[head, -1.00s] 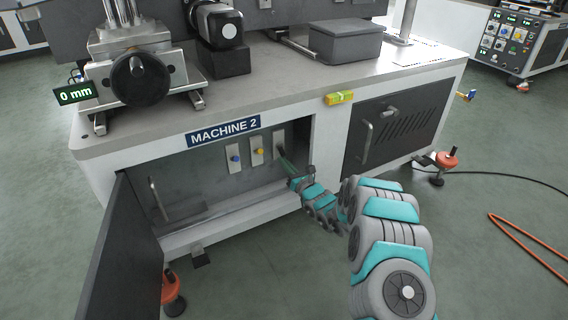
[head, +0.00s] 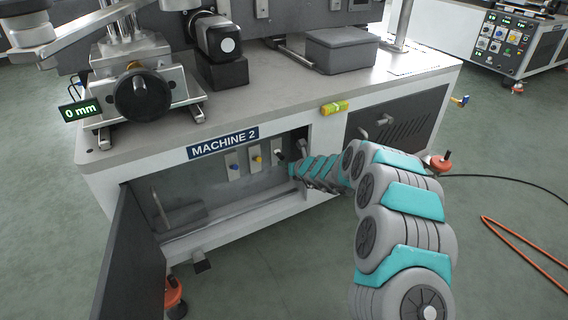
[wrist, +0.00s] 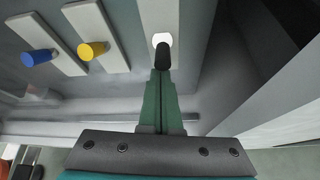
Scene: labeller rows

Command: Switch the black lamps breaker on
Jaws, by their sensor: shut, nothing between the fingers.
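The black breaker lever (wrist: 164,56) stands out from a white round collar on the rightmost pale plate, inside the open cabinet under the MACHINE 2 sign. It also shows as a small dark stub in the head view (head: 279,155). My gripper (wrist: 160,74) is shut and empty, its green fingers pointing at the black lever. The fingertips are right at the lever's end in the wrist view; I cannot tell whether they touch. In the head view the fingers are hardly visible beside the cabinet opening. I cannot tell which way the black lever is switched.
A blue lever (wrist: 38,57) and a yellow lever (wrist: 92,50) stand on plates left of the black one. The cabinet's side wall is close on the right of my gripper. The open cabinet door (head: 132,258) stands at left. A green-yellow object (head: 335,107) sits on the bench's front edge.

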